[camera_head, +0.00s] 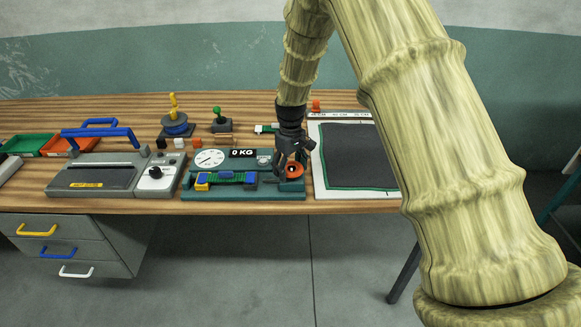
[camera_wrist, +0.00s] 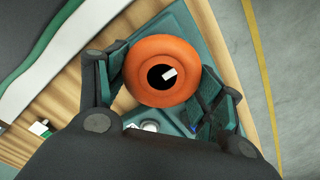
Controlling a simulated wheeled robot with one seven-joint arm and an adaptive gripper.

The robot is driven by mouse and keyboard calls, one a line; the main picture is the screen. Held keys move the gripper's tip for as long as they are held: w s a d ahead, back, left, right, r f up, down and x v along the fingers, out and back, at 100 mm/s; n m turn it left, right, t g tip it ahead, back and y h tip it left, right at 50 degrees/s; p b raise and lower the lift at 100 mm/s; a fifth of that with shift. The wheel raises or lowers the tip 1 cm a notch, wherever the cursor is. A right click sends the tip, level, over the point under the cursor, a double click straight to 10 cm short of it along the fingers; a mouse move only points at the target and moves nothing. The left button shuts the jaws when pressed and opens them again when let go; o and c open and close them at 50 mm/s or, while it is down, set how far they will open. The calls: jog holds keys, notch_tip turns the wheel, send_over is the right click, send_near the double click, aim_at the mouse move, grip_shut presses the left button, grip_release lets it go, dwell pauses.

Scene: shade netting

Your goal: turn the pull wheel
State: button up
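The pull wheel is an orange ring (camera_head: 294,169) with a dark centre, at the right end of a green scale unit (camera_head: 222,189) on the bench. In the wrist view the wheel (camera_wrist: 161,54) faces the camera, with a small white mark in its dark hole. My gripper (camera_head: 293,160) is down at the wheel, with one finger on each side of it. In the wrist view my gripper's fingers (camera_wrist: 163,80) are spread wide and lie close against the wheel's left and right edges. I cannot tell whether they press on it.
The unit carries a round dial (camera_head: 210,158), a "0 KG" display (camera_head: 243,153) and a blue-and-yellow clamped strip (camera_head: 227,178). A grey machine with a blue handle (camera_head: 97,132) stands left. A framed dark net (camera_head: 352,157) lies right. The bench's front edge is close.

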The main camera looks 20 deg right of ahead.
jog(key=shift+m, duration=0.3)
jog(key=shift+c, duration=0.4)
jog(key=shift+m, duration=0.9)
jog(key=m+p, duration=0.1)
jog(key=m, duration=0.3)
jog(key=shift+d, duration=0.2)
jog(key=m+p, duration=0.1)
jog(key=m, duration=0.5)
jog(key=shift+d, duration=0.2)
jog(key=shift+m, duration=0.4)
jog(key=o, duration=1)
